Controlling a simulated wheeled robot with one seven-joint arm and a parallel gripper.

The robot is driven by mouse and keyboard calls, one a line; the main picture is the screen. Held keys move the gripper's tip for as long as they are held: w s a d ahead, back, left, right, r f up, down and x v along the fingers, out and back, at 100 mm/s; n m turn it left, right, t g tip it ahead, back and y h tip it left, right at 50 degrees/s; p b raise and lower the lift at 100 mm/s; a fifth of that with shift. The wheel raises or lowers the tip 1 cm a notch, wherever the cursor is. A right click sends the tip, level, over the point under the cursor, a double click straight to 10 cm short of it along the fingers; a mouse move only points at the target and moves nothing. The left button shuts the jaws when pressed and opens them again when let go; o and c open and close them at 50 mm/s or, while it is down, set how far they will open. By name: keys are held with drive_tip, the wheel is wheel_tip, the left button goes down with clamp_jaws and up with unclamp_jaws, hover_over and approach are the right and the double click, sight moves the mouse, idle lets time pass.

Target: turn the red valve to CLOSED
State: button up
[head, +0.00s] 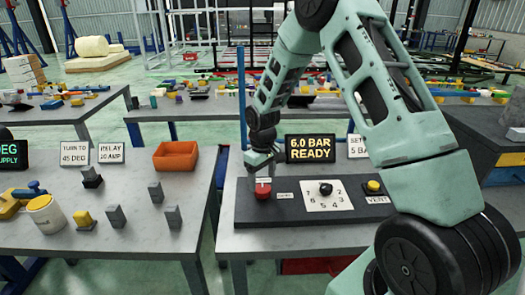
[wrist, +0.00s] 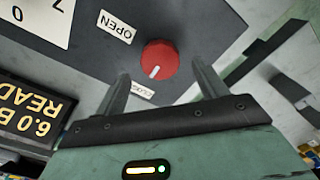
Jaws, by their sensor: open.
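The red valve (head: 263,188) is a round knob at the left end of a dark panel (head: 240,213) on the right-hand table. In the wrist view the red valve (wrist: 159,60) shows a white pointer mark aimed toward the label that seems to read CLOSED (wrist: 143,90), which is partly hidden by a finger. The OPEN label (wrist: 116,27) lies to its upper left. My gripper (head: 263,165) is just above the valve. In the wrist view my gripper (wrist: 160,80) is open, with its fingers apart on either side of the knob; I cannot tell if they touch it.
A display (head: 310,148) reading "6.0 BAR READY" stands behind the panel. A numbered dial (head: 326,189) and a yellow VENT button (head: 373,186) sit to the valve's right. An orange bin (head: 175,157) and several small blocks are on the left table.

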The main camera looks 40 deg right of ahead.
sight(262, 188)
wheel_tip(262, 188, up, 14)
drive_tip(key=b, duration=0.2)
drive_tip(key=shift+f, duration=0.2)
idle(0.3)
